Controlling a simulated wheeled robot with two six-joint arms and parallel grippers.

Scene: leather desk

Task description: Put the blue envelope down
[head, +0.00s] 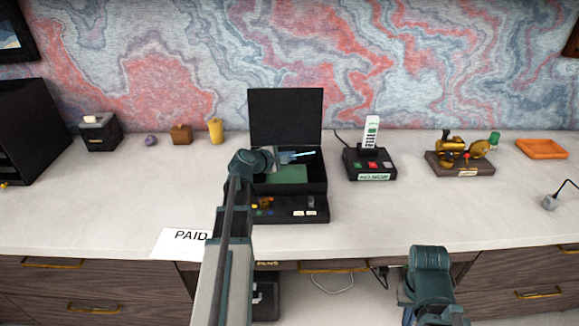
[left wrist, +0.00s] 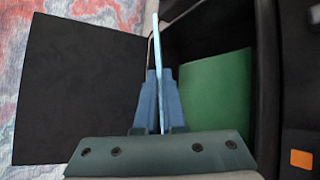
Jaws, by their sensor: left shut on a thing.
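My left gripper (head: 277,157) is over the open black box and is shut on the blue envelope (head: 303,155). In the left wrist view the blue envelope (left wrist: 155,45) stands edge-on as a thin pale strip between the two blue fingers (left wrist: 160,100). A flat green piece (head: 289,174), also in the left wrist view (left wrist: 213,98), lies in the black box (head: 318,188) beside the held envelope. I cannot tell whether the envelope touches the box. Only a teal part of my right arm shows at the lower right; its fingers are not visible.
The box's raised lid (head: 286,115) stands behind the gripper. Small items lie in its front tray (head: 290,216). A phone on a black base (head: 370,164) stands to the right. A "PAID" sheet (head: 178,243) lies at the front edge. The desk left of the box is mostly clear.

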